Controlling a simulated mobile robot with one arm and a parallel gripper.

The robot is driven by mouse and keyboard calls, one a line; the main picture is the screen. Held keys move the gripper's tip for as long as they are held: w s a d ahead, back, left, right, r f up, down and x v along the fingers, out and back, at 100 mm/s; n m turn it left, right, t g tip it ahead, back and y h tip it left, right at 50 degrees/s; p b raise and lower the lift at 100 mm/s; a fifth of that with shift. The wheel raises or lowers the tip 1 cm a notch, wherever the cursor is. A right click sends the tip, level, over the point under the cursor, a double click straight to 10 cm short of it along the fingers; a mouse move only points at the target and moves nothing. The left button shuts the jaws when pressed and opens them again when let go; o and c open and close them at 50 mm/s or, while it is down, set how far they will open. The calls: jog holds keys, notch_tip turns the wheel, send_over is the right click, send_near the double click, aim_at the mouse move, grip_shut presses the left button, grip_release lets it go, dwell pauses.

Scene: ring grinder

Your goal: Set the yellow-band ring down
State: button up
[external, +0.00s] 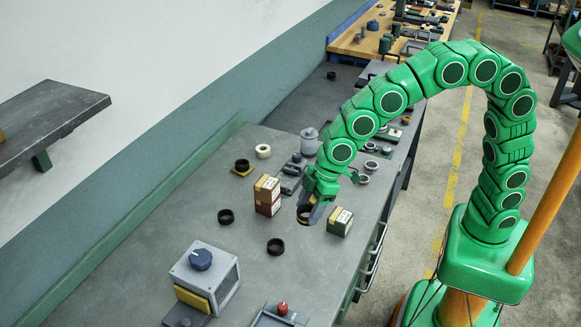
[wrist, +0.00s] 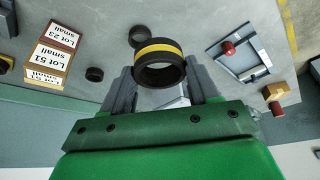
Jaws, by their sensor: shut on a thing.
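The yellow-band ring (wrist: 158,48) is a thick black ring with a yellow stripe. In the wrist view it sits between the tips of my gripper (wrist: 162,74), which is shut on it. In the external view my gripper (external: 312,207) points down low over the grey bench (external: 170,215), between stacked small boxes and a single box. The ring (external: 304,213) shows there only as a small dark shape, partly covered by the fingers. I cannot tell whether it touches the bench top.
Stacked lot boxes (external: 267,195) stand just left of my gripper and a tan-green box (external: 340,221) just right. Plain black rings (external: 225,216) (external: 275,246) lie nearby. A grey box with a blue knob (external: 205,272) stands in front. The bench's left part is clear.

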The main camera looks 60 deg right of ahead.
jog(key=s+d+f, duration=0.1)
jog(key=s+d, duration=0.3)
jog(key=s, duration=0.4)
jog(key=s+d, duration=0.3)
jog(key=s, duration=0.6)
jog(key=w+a+f, duration=0.2)
jog(key=w, duration=0.1)
jog(key=w+a+f, duration=0.2)
jog(key=w+f, duration=0.1)
jog(key=w+a+f, duration=0.2)
jog(key=w+f, duration=0.1)
jog(key=w, duration=0.1)
jog(key=shift+a, duration=0.35)
jog(key=shift+w+a+f, duration=0.25)
jog(key=shift+w+f, duration=0.15)
jog(key=shift+f, duration=0.15)
jog(key=shift+w+a+f, duration=0.25)
jog(key=shift+w+f, duration=0.1)
jog(key=shift+f, duration=1.7)
jog(key=shift+f, duration=0.1)
jog(key=o, duration=1.3)
jog(key=shift+c, duration=0.2)
